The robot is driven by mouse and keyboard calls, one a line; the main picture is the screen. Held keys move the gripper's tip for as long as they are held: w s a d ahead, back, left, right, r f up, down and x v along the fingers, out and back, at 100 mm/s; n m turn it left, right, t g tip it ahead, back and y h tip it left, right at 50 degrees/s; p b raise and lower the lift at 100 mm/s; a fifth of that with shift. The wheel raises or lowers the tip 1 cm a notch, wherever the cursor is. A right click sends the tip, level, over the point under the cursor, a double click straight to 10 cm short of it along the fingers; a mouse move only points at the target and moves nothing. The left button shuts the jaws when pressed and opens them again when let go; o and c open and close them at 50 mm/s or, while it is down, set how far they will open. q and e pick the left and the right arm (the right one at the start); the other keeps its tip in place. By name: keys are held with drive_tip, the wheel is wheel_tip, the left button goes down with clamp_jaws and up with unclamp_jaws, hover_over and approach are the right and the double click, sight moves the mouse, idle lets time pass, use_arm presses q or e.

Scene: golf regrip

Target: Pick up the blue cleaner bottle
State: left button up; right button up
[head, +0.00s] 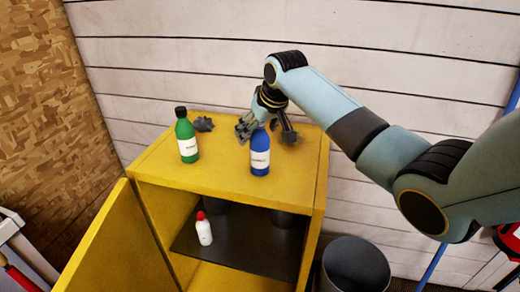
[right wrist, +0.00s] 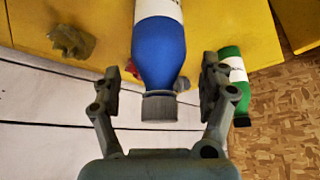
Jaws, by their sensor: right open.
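The blue cleaner bottle (head: 260,160) with a white label stands upright on top of the yellow cabinet (head: 225,180). My right gripper (head: 268,132) is at the bottle's upper part and hides its cap in the head view. In the right wrist view the bottle (right wrist: 160,50) and its grey cap (right wrist: 159,106) lie between the two open fingers (right wrist: 161,85). Gaps show on both sides of the cap, so the fingers appear not to touch it. My left gripper is not in view.
A green bottle (head: 186,138) stands left of the blue one, with a dark crumpled object (head: 204,124) near it. A white red-capped bottle (head: 203,230) is on the inner shelf (head: 240,248). The cabinet door (head: 115,250) is open. A dark bin (head: 355,264) stands at right.

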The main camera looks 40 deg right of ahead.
drive_tip(key=shift+x, duration=1.1)
drive_tip(key=shift+r, duration=0.1)
drive_tip(key=c, duration=1.4)
